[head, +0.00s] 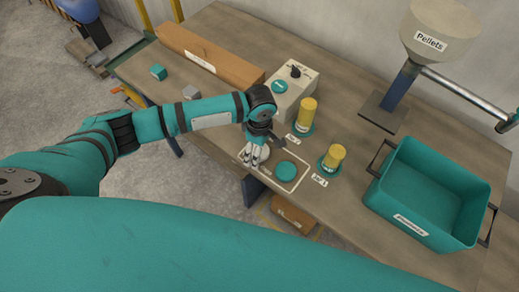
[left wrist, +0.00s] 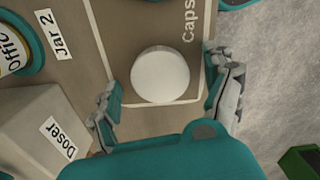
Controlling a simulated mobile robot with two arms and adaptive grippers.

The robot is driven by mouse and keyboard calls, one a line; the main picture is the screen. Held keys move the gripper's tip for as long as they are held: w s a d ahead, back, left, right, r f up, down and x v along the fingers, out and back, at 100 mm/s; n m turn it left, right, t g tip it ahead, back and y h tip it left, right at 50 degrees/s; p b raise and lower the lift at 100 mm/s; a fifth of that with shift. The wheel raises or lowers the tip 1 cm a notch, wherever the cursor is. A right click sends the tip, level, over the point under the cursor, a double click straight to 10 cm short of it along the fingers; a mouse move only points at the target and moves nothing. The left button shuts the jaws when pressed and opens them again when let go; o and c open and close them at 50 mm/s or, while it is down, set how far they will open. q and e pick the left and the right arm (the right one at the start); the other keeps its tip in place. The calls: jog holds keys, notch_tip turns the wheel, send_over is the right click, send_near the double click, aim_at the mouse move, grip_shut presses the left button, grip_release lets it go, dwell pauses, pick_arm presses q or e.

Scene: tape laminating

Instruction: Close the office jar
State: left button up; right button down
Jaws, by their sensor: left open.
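The office jar (head: 307,112) is a yellow jar on a teal round base beside the Jar 2 label; its partly visible "Offic" label (left wrist: 12,55) shows at the upper left in the left wrist view. A round white cap (left wrist: 160,75) lies in the outlined Caps area. A teal cap (head: 286,171) lies to its right in the head view. My left gripper (head: 256,162) points down over the white cap, which it largely hides in the head view. In the left wrist view its fingers (left wrist: 165,98) are open, one on either side of the cap. My right gripper is out of view.
A second yellow jar (head: 335,156) stands at Jar 1. The grey doser box (head: 292,88) is behind the office jar. A teal bin (head: 428,195) stands right, below a pellet hopper (head: 432,38). A long brown box (head: 210,57) and small cubes lie left.

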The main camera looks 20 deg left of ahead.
pick_arm(q)
jog(key=c, duration=0.8)
jog(key=shift+c, duration=0.2)
jog(key=shift+r, duration=0.5)
notch_tip(320, 180, up, 2)
jog(key=shift+r, duration=0.1)
jog(key=s+d+r, duration=0.1)
jog(key=s+d, duration=0.7)
jog(key=s, duration=0.5)
jog(key=shift+s+d+r+b, duration=0.25)
jog(key=shift+s+r+b, duration=0.05)
jog(key=shift+r+b, duration=0.1)
